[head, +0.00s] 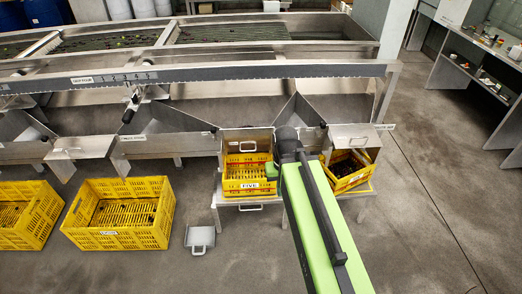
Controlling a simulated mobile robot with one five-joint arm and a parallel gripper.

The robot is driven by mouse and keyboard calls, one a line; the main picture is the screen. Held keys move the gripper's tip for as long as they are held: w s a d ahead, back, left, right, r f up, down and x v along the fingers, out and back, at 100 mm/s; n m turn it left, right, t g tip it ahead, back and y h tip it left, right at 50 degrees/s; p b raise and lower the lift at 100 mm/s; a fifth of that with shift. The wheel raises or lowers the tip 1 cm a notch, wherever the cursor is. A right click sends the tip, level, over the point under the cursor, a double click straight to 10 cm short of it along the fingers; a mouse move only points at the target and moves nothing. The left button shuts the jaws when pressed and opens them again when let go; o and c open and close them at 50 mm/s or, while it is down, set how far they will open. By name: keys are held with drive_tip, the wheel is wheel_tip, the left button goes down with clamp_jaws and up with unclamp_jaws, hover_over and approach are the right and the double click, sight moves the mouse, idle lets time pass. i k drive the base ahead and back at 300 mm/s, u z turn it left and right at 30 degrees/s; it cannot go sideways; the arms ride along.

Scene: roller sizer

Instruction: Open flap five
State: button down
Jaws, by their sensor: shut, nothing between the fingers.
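The yellow crate labelled FIVE (248,171) stands under the sizer's outlets, on a low metal stand. Just above it is a grey metal flap (240,136) with a small bar handle (248,146) near its lower edge. I take this to be flap five from the crate label. It looks down across the outlet, but I cannot tell for sure whether it is fully closed. My green arm reaches up from the bottom right, and its dark end joint lies just right of the flap. My gripper does not show; the arm seems to hide it.
A similar flap (346,137) is right of my arm, above another yellow crate (347,173). A large yellow crate (120,229) and another (27,217) stand left. A metal plate with a handle (199,239) lies on the floor. Open floor extends right, before shelves (474,62).

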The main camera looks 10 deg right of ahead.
sight(253, 139)
drive_tip(key=u, duration=0.2)
drive_tip(key=i, duration=0.8)
drive_tip(key=u, duration=4.45)
drive_tip(key=i, duration=0.1)
drive_tip(key=z, duration=1.85)
drive_tip(key=k, duration=1.25)
drive_tip(key=z, duration=1.25)
drive_tip(key=i, duration=0.55)
drive_tip(key=u, duration=0.25)
